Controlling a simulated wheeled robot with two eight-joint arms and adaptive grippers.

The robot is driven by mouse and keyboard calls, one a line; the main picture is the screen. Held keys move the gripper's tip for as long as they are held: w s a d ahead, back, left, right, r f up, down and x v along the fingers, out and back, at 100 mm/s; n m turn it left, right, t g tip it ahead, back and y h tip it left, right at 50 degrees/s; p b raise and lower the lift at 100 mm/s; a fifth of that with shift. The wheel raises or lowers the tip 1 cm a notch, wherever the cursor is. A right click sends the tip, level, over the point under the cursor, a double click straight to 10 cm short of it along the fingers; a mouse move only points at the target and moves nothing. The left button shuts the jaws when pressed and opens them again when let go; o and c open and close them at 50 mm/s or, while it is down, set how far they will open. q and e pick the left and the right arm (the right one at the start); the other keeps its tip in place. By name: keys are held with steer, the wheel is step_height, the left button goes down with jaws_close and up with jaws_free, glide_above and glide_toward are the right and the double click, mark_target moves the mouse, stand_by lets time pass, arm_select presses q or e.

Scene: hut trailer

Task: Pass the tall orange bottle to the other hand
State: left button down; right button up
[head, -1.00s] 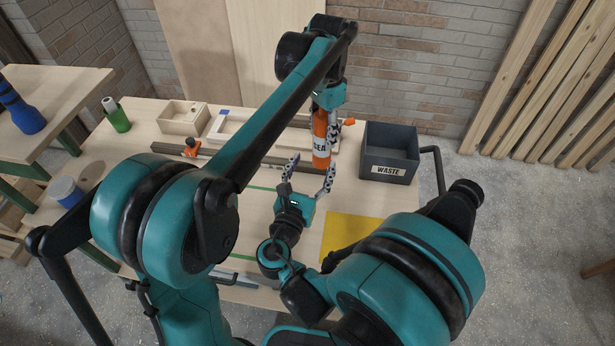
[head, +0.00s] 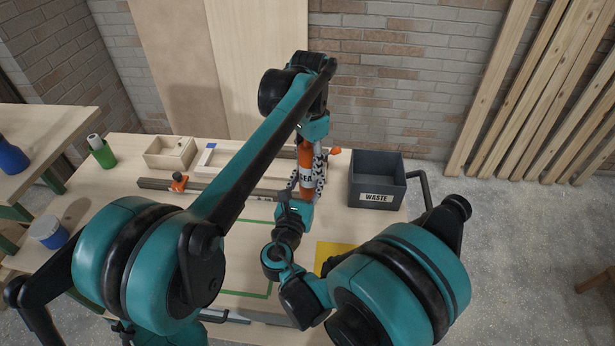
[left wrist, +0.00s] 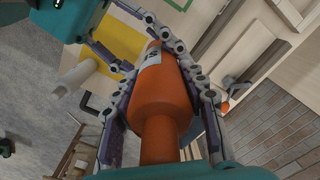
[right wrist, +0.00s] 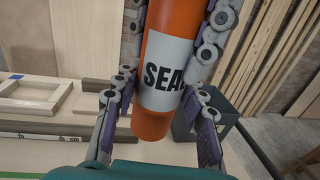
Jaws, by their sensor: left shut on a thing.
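The tall orange bottle (head: 307,161) hangs above the workbench with its white labelled band facing the right wrist camera. My left gripper (head: 312,150) is shut on it from above; in the left wrist view the bottle (left wrist: 160,105) lies between its jointed fingers, neck towards the camera. My right gripper (head: 306,180) comes from below, one finger on each side of the bottle's lower end. In the right wrist view the bottle's base (right wrist: 152,126) sits between these fingers. I cannot tell whether they touch it.
A dark WASTE bin (head: 377,183) stands close to the right of the bottle. A wooden box (head: 170,153), a green cup (head: 103,153) and an orange clamp piece (head: 179,182) are on the bench to the left. A yellow sheet (head: 333,252) lies near the front.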

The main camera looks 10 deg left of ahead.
arm_select(q)
steer(key=c, duration=0.8)
jaws_free()
steer(key=shift+d, duration=0.1)
steer(key=shift+r, duration=0.1)
